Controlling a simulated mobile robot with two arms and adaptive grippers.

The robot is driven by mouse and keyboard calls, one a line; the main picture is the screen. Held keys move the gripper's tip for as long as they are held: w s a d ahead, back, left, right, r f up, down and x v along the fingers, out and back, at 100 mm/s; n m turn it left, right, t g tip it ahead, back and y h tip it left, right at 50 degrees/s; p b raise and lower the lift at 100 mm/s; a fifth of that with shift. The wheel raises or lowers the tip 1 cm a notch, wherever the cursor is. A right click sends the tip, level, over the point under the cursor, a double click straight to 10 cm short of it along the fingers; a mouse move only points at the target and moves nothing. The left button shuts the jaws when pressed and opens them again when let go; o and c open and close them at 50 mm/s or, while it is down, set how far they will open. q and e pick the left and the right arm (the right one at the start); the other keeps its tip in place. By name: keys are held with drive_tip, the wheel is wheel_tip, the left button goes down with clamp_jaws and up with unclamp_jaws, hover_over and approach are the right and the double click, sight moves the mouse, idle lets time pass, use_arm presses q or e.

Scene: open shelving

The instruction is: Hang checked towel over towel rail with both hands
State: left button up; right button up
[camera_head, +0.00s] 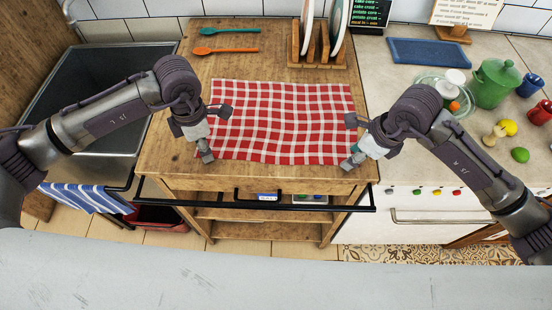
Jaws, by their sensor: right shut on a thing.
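The red-and-white checked towel (282,120) lies spread out on the wooden counter, its front edge behind the counter's front edge. The black towel rail (220,200) runs across the front of the wooden unit, below the counter top, and it is bare. My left gripper (214,133) is at the towel's left edge, with its fingers spread apart. My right gripper (351,142) is at the towel's front right edge and is shut on the towel; the exact contact is hard to see.
Two spoons, teal (230,30) and orange (226,50), lie behind the towel. A plate rack (317,60) stands at the back. A dark sink (95,75) is left; a green pot (494,82) is right. A blue striped cloth (85,198) hangs lower left.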

use_arm(q)
drive_tip(key=shift+s+f, duration=0.1)
drive_tip(key=shift+f, duration=0.05)
clamp_jaws()
use_arm(e)
drive_tip(key=shift+s+f, duration=0.15)
clamp_jaws()
use_arm(q)
drive_tip(key=shift+s+f, duration=0.1)
drive_tip(key=shift+s, duration=0.05)
use_arm(e)
drive_tip(key=shift+s+f, duration=0.1)
idle(0.6)
